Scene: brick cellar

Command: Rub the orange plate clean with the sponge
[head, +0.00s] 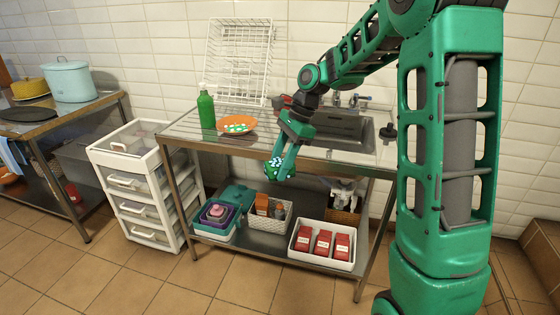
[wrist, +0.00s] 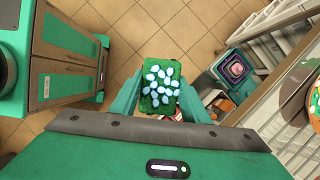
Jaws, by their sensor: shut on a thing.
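The orange plate (head: 226,120) lies on the left part of the steel sink counter, with white and green patches on its face. A sliver of the plate (wrist: 311,76) shows at the right edge of the wrist view. My gripper (head: 281,170) is shut on a green sponge (head: 274,170) and holds it in the air in front of the counter's front edge, to the right of the plate and apart from it. In the wrist view the sponge (wrist: 160,87) sits between the fingers of my gripper (wrist: 158,102), its face covered with pale blue-white blobs.
A green bottle (head: 206,109) stands left of the plate; a white wire rack (head: 238,55) stands behind. The sink (head: 335,127) is at the right of the counter (head: 190,130). A lower shelf holds several bins. A drawer unit (head: 138,182) stands left. The floor in front is clear.

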